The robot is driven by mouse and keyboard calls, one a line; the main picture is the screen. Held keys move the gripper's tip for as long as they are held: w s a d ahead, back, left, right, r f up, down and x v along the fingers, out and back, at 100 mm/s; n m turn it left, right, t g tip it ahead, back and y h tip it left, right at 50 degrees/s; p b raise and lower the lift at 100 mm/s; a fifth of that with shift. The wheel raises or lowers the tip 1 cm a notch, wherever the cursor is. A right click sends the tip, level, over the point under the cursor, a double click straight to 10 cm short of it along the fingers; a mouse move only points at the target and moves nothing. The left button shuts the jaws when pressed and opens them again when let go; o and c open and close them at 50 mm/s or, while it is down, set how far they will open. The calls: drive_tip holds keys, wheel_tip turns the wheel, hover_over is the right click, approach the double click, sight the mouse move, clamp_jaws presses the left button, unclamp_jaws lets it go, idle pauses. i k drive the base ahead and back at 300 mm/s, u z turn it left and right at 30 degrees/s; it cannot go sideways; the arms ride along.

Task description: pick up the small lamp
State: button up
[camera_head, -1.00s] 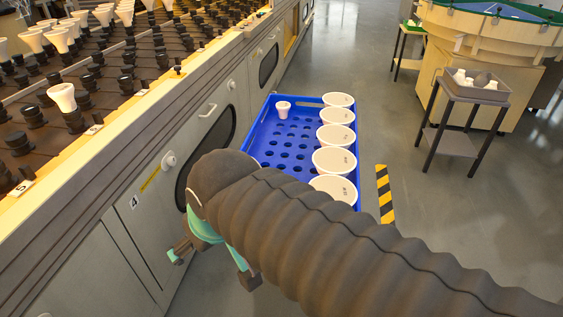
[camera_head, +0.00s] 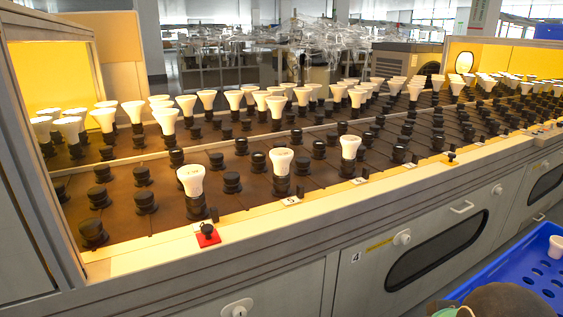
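Many white lamps stand upright in dark sockets on the sloping rack. Three stand along its near edge: one at the left (camera_head: 190,180), one in the middle (camera_head: 281,161) and one at the right (camera_head: 350,147). A small white lamp (camera_head: 556,246) stands in the blue tray (camera_head: 497,269), cut by the right edge of the picture. I cannot tell which lamp the task calls small. Only the dark top of my arm and a sliver of teal show at the bottom right. My gripper's fingers are out of the picture.
Several black sockets on the rack are empty. A red block with a black knob (camera_head: 208,236) sits on the rack's front ledge (camera_head: 255,219). The grey cabinet front (camera_head: 290,294) below has latches and a dark window (camera_head: 425,250). A yellow-lit side panel (camera_head: 50,75) closes the left end.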

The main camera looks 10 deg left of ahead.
sight(280, 157)
drive_tip(key=z, duration=0.05)
drive_tip(key=k, duration=0.6)
drive_tip(key=u, duration=0.6)
drive_tip(key=i, duration=1.2)
drive_tip(key=z, duration=0.5)
